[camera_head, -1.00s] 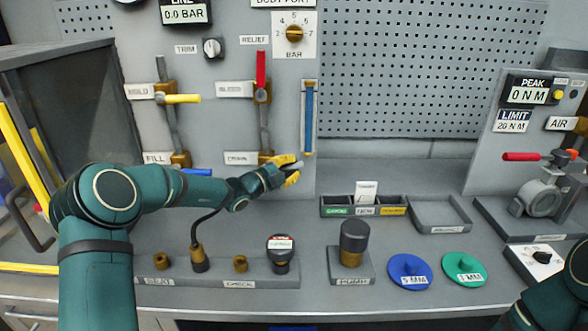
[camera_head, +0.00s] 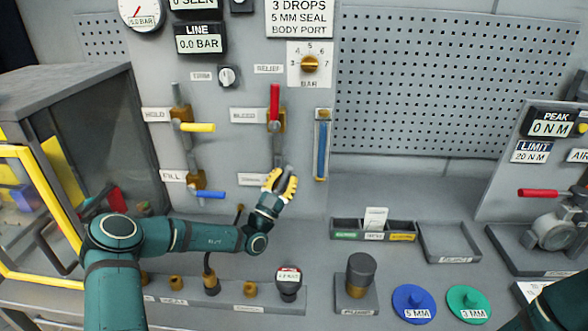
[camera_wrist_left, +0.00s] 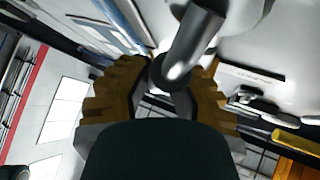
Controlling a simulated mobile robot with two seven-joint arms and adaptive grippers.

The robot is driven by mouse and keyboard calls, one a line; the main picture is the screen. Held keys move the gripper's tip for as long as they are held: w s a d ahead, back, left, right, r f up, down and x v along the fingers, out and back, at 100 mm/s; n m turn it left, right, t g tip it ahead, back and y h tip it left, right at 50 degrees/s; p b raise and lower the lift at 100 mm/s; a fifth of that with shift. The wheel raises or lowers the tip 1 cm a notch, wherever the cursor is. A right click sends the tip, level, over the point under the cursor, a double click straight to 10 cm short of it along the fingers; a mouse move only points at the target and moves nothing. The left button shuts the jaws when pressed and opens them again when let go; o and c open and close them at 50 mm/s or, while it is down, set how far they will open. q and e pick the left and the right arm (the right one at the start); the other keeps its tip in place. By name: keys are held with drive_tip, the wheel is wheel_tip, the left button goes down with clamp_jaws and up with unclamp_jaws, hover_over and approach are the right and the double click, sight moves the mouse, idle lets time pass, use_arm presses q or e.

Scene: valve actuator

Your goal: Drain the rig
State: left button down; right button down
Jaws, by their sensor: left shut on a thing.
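The rig is a grey panel with pipes and valves in the head view. My left gripper (camera_head: 283,180) is at the drain valve, beside a small label (camera_head: 251,179), and covers the valve body and lever. In the left wrist view its ridged fingers (camera_wrist_left: 163,95) are shut on a grey metal rod (camera_wrist_left: 192,45), seemingly the drain lever. The bleed valve has a red lever (camera_head: 274,100) pointing up. The hold valve's yellow lever (camera_head: 198,127) and the fill valve's blue lever (camera_head: 211,194) point right. The line display (camera_head: 200,44) reads 0.0 BAR. My right gripper is out of view.
A glass-sided cabinet with a yellow frame (camera_head: 30,150) stands left. A blue vertical tube (camera_head: 322,148) is right of the gripper. Below are a bench block with fittings (camera_head: 225,300), a pump (camera_head: 360,275), blue (camera_head: 414,302) and green (camera_head: 468,302) discs, and trays (camera_head: 449,243).

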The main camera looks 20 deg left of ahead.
use_arm(q)
drive_tip(key=n+y, duration=0.1)
drive_tip(key=a+n+t+y, duration=0.1)
drive_tip(key=n, duration=0.1)
drive_tip(key=shift+s+r+y, duration=0.1)
drive_tip(key=shift+r+y, duration=0.2)
drive_tip(key=shift+s+a+n+t+y+p, duration=0.15)
drive_tip(key=shift+a+n+t+y, duration=0.1)
drive_tip(key=shift+n+y, duration=0.45)
drive_tip(key=shift+a+n+t+y+p, duration=0.1)
drive_tip(key=shift+a+n+t+y, duration=0.15)
drive_tip(key=shift+n+y, duration=0.5)
drive_tip(key=shift+s+a+n+t+y+p, duration=0.1)
drive_tip(key=shift+a+n+t+y+p, duration=0.15)
drive_tip(key=shift+n+y, duration=0.45)
drive_tip(key=shift+a+r+n, duration=0.1)
drive_tip(key=shift+n, duration=0.15)
drive_tip(key=c, duration=0.8)
unclamp_jaws()
drive_tip(key=shift+c, duration=0.2)
